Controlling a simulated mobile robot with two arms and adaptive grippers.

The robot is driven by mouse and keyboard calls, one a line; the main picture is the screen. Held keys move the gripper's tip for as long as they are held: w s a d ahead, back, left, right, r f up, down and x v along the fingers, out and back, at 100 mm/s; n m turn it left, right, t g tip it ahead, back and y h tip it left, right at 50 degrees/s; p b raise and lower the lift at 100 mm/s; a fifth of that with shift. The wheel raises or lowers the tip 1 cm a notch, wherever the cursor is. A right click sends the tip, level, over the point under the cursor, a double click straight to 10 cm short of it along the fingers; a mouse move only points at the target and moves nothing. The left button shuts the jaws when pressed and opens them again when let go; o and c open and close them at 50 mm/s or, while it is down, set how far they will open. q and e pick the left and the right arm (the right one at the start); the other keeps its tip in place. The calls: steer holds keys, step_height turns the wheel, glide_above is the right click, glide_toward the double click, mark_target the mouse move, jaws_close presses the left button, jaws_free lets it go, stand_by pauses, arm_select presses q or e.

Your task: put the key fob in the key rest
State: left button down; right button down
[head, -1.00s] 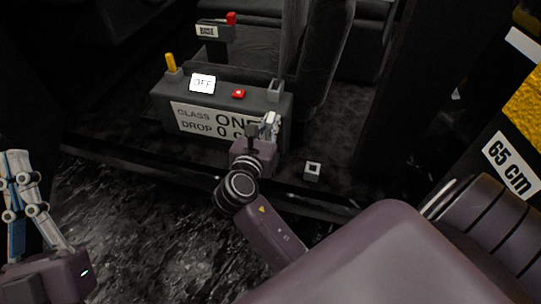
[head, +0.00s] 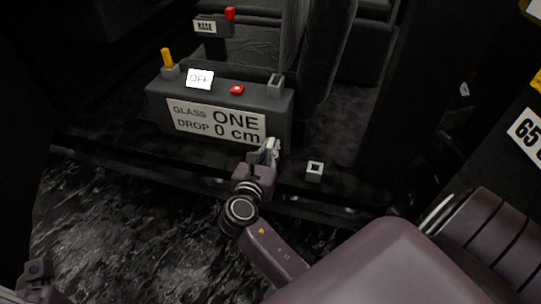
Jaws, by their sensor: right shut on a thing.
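My right gripper (head: 270,152) is shut in front of the lower right of the console. What it holds is mostly hidden by its fingers. The key fob does not show clearly anywhere else, so I take it to be the thing held. A small light-grey block with a dark square hole (head: 314,171), which looks like the key rest, sits on the dark floor just right of the gripper, apart from it. At the bottom left only a small purple part of my left arm shows; its fingers are not visible.
The grey console (head: 152,100) carries a yellow lever (head: 167,58), an OFF display (head: 200,78), a red button (head: 237,89) and a grey slotted holder (head: 275,86). A seat stands behind. A dark sill crosses in front. Floor right of the block is clear.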

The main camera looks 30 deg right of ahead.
step_height(320, 180, down, 2)
steer(key=shift+f+b, duration=0.1)
steer(key=shift+b, duration=0.2)
steer(key=c, duration=2)
jaws_free()
